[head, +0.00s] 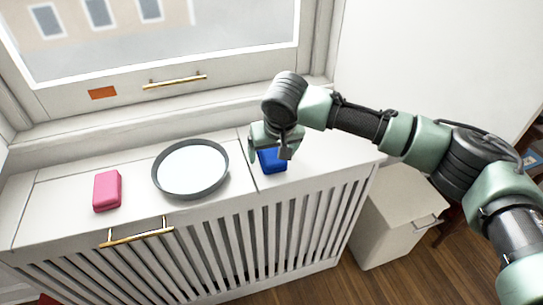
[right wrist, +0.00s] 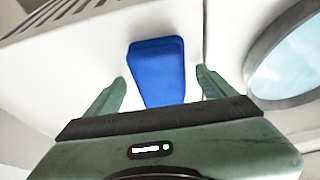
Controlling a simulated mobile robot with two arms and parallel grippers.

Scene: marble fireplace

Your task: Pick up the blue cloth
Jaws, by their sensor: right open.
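The blue cloth (head: 272,161) looks like a folded, rounded block and lies on the white radiator cover top, right of the round tray. My right gripper (head: 268,153) is over it in the head view and hides part of it. In the right wrist view the blue cloth (right wrist: 158,72) lies between the two open fingers (right wrist: 160,88), with a gap to each finger. The fingers do not touch it. My left gripper is not in view.
A pink block (head: 107,190) and a round grey-rimmed tray (head: 216,182) stand on the cover (head: 60,210) to the left. The window rises behind. A white bin (head: 390,220) stands on the floor at right. The cover's right end is clear.

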